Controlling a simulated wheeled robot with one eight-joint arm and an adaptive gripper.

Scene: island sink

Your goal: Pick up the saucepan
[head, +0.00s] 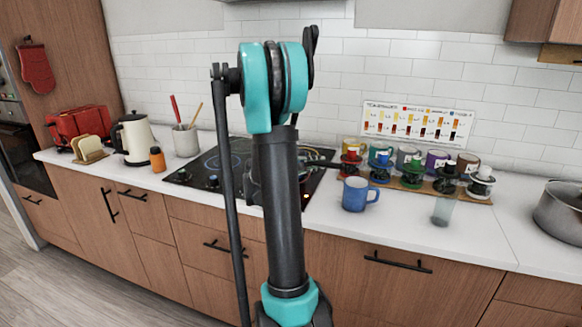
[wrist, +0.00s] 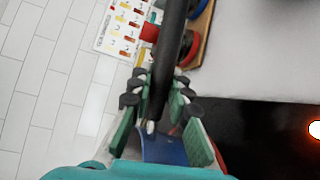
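In the wrist view, my gripper (wrist: 162,98) has its two fingers on either side of a long dark handle (wrist: 176,30), which seems to be the saucepan's. The fingers are close to the handle, but whether they press on it is unclear. A blue surface (wrist: 163,149) shows between the finger bases; I cannot tell what it belongs to. In the head view, the dark handle (head: 326,163) sticks out to the right from behind my arm, above the right part of the stovetop. My arm hides my gripper and most of the pan there.
The black stovetop (head: 205,166) has a red-orange light at its front right. A large grey pot (head: 560,212) is at the far right. A kettle (head: 136,138) stands left.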

